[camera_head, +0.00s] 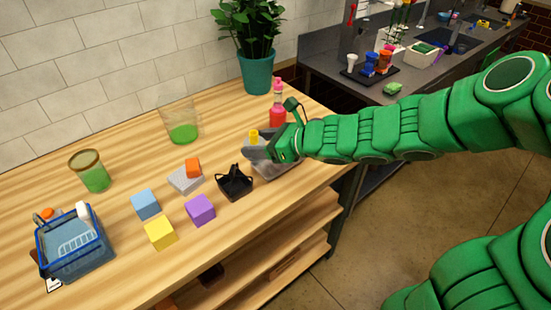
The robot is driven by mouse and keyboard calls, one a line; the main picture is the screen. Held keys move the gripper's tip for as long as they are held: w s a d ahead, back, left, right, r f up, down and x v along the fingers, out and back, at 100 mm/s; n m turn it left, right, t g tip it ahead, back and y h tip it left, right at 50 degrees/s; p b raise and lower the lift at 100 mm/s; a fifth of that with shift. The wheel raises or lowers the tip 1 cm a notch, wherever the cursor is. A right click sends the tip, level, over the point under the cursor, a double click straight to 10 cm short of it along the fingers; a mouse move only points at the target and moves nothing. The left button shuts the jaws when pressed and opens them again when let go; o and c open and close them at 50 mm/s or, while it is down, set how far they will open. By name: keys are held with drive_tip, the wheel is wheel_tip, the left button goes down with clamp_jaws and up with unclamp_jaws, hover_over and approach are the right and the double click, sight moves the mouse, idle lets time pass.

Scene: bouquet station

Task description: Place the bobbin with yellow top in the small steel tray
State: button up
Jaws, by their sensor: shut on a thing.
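The bobbin with yellow top (254,135) shows only its yellow upper end, upright between the fingers of my gripper (257,148). My gripper is shut on it; the fingers hide its lower part. The small steel tray (283,170) looks like the grey metal shape on the worktop just below and behind my gripper. My gripper and wrist cover much of it. The bobbin is over or close beside the tray; I cannot tell its height above it.
A black caddy (235,183) stands close in front of my gripper. A red bottle (277,108) and potted plant (256,68) stand behind. The worktop's right edge is near.

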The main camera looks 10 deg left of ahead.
drive_tip(key=d+g, duration=0.1)
drive_tip(key=d, duration=0.4)
drive_tip(key=n+g, duration=0.2)
hover_over(269, 170)
drive_tip(key=w+d, duration=0.1)
drive_tip(key=d, duration=0.3)
drive_tip(key=f, duration=0.8)
drive_tip(key=shift+w+d+f, duration=0.15)
drive_tip(key=shift+w+f, duration=0.05)
drive_tip(key=shift+f, duration=0.05)
drive_tip(key=shift+w+a+f, duration=0.25)
drive_tip(key=shift+w+f, duration=0.5)
drive_tip(key=shift+f, duration=1.65)
drive_tip(key=shift+f+y, duration=0.15)
drive_tip(key=shift+y, duration=0.15)
drive_tip(key=o, duration=1.1)
drive_tip(key=shift+c, duration=0.2)
